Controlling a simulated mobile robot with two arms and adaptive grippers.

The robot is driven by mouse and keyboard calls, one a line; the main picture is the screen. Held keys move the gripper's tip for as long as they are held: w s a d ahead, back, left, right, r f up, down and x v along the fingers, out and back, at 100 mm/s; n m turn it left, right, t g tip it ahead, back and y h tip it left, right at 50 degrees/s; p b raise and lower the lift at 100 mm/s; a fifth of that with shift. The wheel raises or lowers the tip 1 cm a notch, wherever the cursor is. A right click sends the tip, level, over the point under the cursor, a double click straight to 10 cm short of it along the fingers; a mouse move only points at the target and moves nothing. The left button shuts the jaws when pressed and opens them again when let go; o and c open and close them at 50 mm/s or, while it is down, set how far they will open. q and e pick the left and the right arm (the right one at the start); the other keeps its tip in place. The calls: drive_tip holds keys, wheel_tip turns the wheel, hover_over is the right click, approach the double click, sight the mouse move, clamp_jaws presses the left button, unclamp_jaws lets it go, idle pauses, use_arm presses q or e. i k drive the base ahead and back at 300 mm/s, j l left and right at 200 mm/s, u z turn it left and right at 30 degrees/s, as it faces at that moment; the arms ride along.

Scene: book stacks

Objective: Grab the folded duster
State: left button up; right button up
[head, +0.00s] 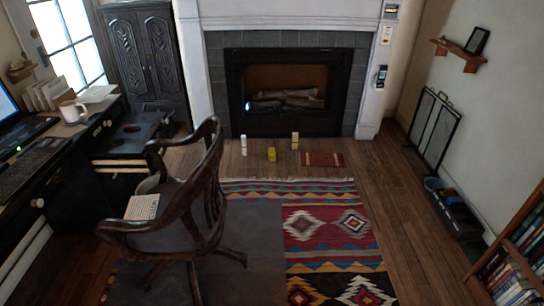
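A small yellow thing (272,154) is on the wooden floor in front of the fireplace, just beyond the far edge of the patterned rug. It may be the folded duster, but it is too small to tell. A flat dark red piece (323,159), perhaps a mat or cloth, lies to its right. A small white upright thing (243,145) is to its left, and a tan upright block (294,141) stands behind it to the right. Neither of my grippers is in view.
A wooden armchair (190,200) stands on the rug (335,225) at left, with a pale flat object on its seat. A desk is at far left. The rug's right part is clear.

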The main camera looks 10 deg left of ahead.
sight(271, 151)
drive_tip(key=i+l+z, duration=0.1)
drive_tip(key=i, duration=1.05)
drive_tip(key=i+l+z, duration=0.1)
drive_tip(key=i+l, duration=0.15)
drive_tip(key=i, duration=0.9)
drive_tip(key=i+j+u, duration=0.15)
drive_tip(key=i+j, duration=0.15)
drive_tip(key=i, duration=0.25)
drive_tip(key=i+j+u, duration=0.2)
drive_tip(key=i, duration=0.35)
drive_tip(key=i+j+u, duration=0.15)
drive_tip(key=i, duration=0.45)
drive_tip(key=j, duration=0.1)
